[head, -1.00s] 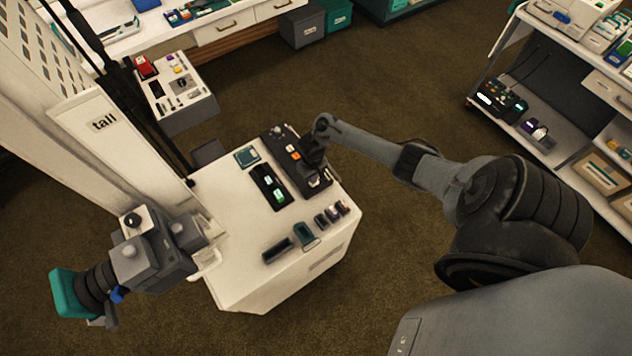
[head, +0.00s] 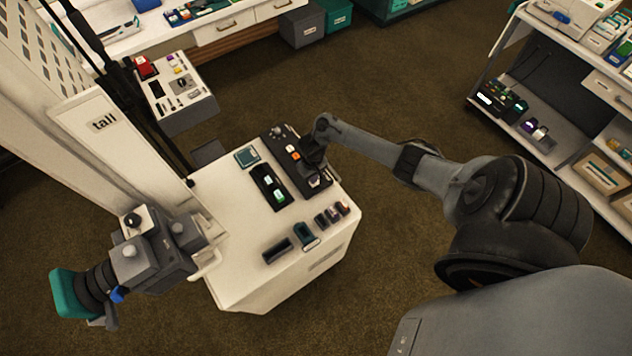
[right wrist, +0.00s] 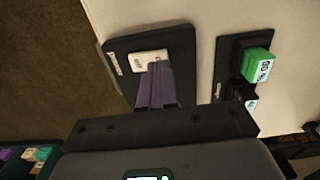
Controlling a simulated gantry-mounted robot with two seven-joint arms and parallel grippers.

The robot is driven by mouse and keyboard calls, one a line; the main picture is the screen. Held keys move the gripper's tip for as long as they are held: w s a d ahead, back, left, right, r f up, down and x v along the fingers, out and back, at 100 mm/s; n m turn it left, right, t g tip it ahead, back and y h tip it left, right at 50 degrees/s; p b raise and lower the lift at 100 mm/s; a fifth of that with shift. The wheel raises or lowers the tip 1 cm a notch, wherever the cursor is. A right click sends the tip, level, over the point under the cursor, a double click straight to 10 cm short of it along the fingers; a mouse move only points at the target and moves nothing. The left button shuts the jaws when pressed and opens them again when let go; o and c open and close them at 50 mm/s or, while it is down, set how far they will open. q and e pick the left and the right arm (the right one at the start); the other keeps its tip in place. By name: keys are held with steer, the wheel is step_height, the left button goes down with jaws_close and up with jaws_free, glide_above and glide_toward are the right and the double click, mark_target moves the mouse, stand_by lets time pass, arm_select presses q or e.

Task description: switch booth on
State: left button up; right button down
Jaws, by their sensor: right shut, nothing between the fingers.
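A white console (head: 235,215) stands in the middle of the head view, with a long black panel (head: 272,140) on its top carrying an orange button (head: 292,153). My right gripper (head: 314,168) is over the near right end of this panel. In the right wrist view the shut, empty fingers (right wrist: 157,104) reach to a white switch (right wrist: 150,60) marked "off" on a black plate (right wrist: 183,46). The tips overlap the switch's lower edge; I cannot tell whether they touch.
Beside it is a second black panel (head: 259,172) with lit buttons; a green button (right wrist: 256,65) shows in the wrist view. Several small dark blocks (head: 321,221) lie at the console's front. Shelves (head: 560,140) stand right. Floor between is clear.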

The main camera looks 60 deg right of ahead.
steer(key=shift+f, duration=0.25)
stand_by(0.7)
steer(key=shift+f+b, duration=0.6)
steer(key=shift+f, duration=0.1)
steer(key=shift+r, duration=0.15)
steer(key=shift+r+p, duration=0.7)
steer(key=shift+p, duration=0.3)
step_height(320, 180, up, 6)
steer(key=p, duration=0.7)
steer(key=shift+f, duration=0.25)
